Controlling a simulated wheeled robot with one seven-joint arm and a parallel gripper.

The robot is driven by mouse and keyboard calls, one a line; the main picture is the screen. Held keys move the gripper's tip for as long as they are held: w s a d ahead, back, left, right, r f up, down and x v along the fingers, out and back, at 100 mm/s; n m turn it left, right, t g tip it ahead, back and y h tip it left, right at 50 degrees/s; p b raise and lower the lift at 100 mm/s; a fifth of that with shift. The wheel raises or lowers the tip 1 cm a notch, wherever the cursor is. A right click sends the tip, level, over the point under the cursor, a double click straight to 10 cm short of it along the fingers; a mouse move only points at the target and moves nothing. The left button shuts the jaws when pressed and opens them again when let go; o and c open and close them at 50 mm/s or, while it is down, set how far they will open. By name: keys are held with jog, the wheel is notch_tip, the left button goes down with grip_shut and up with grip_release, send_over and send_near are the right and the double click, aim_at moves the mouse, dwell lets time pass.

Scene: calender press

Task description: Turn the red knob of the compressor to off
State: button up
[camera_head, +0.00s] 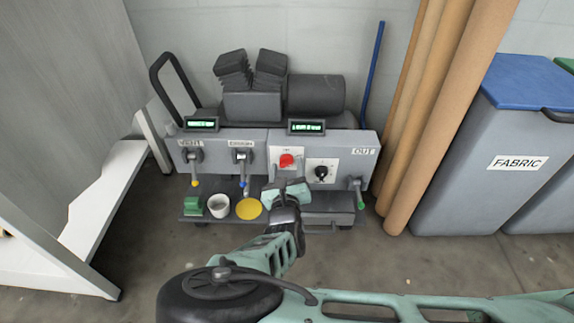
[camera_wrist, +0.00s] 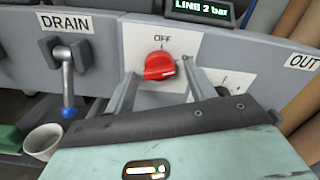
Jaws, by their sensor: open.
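The red knob (camera_head: 286,160) sits on a white plate on the grey compressor panel (camera_head: 230,140). In the wrist view, the red knob (camera_wrist: 159,65) is below the OFF label, with a partly hidden label to its right. Its grip ridge seems to lie roughly sideways, toward that right label. My gripper (camera_head: 287,182) is open just in front of and below the knob. In the wrist view, the fingers of my gripper (camera_wrist: 158,78) stand left and right of the knob, apart from it. I cannot tell whether the tips reach its depth.
A black knob (camera_head: 321,172) is close on the right. A DRAIN lever (camera_wrist: 66,75) with a blue tip is on the left. A white cup (camera_head: 219,205) and yellow disc (camera_head: 249,208) are below. Brown rolls (camera_head: 420,130) and a FABRIC bin (camera_head: 515,130) stand right.

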jog(key=c, duration=1)
jog(key=shift+r+p, duration=0.15)
jog(key=shift+p, duration=0.3)
jog(key=n+p, duration=0.1)
jog(key=p, duration=0.1)
jog(key=n+p, duration=0.1)
jog(key=shift+d+r+n+p, duration=0.1)
jog(key=shift+r+n+p, duration=0.1)
jog(key=shift+n+p, duration=0.2)
jog(key=n+p, duration=0.2)
jog(key=shift+n+p, duration=0.3)
jog(key=shift+n, duration=0.1)
jog(key=n+p, duration=0.2)
jog(key=n, duration=0.2)
jog(key=shift+f, duration=0.1)
jog(key=shift+n+p, duration=0.65)
jog(key=shift+n, duration=1.45)
